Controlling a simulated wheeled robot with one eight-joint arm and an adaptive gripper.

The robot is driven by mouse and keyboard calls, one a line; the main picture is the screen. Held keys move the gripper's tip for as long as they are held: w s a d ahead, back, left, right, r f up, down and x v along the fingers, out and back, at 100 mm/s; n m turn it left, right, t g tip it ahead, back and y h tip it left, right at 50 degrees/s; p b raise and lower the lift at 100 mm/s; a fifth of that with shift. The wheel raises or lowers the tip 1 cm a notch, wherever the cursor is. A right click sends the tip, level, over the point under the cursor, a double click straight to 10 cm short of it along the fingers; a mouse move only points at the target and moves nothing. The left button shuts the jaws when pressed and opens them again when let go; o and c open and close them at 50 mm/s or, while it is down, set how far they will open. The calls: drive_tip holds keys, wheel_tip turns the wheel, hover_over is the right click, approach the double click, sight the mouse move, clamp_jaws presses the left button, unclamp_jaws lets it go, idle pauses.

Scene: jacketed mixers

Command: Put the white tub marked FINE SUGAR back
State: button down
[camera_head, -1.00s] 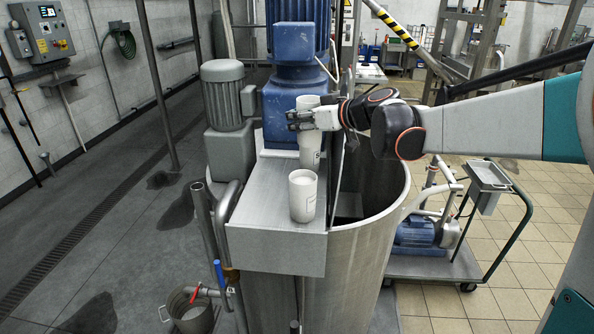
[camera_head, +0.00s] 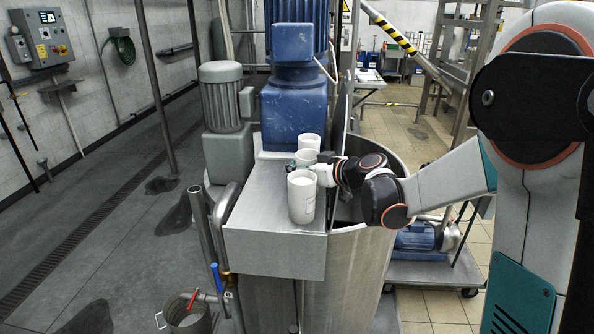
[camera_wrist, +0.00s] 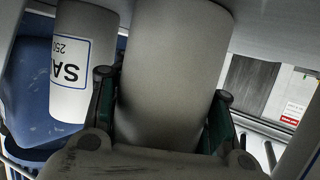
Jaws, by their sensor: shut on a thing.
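A blue gearbox and motor (camera_head: 295,105) rise behind the tubs. A grey motor (camera_head: 226,110) stands to the left. The open steel vessel (camera_head: 358,265) lies right of and below the cover, with an upright panel (camera_head: 344,105) close by. The cover's front left is bare.

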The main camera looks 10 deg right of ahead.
drive_tip(key=shift+s+r, duration=0.1)
drive_tip(key=c, duration=0.8)
unclamp_jaws()
drive_tip(key=shift+d, duration=0.15)
drive_tip(key=p+v, duration=0.1)
drive_tip(key=v, duration=1)
drive_tip(key=shift+s, duration=0.35)
drive_tip(key=shift+d+r, duration=0.1)
drive_tip(key=shift+d, duration=0.05)
